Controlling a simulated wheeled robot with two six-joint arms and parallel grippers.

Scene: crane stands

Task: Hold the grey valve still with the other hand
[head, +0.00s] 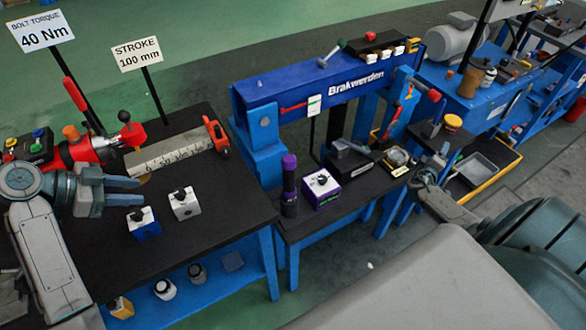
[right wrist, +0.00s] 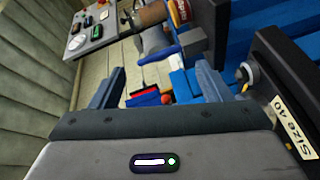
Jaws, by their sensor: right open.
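A light grey block with a black knob (head: 184,209), which looks like the grey valve, stands upright on the left bench. A similar blue block (head: 146,229) stands just left of it. My left gripper (head: 140,191) is open and empty, its two fingers pointing right at the grey block with a gap between. My right gripper (head: 436,160) is far off at the right, beside the middle stand, and partly hidden by my arm. In the right wrist view its fingers (right wrist: 158,88) are spread with nothing held between them.
A ruler-marked grey bar (head: 172,152) and red tools lie behind the left gripper. A purple block with a knob (head: 320,190) and a dark cylinder (head: 289,190) stand under the blue press frame (head: 335,88). A black part labelled "Size 40" (right wrist: 290,120) is close beside the right gripper.

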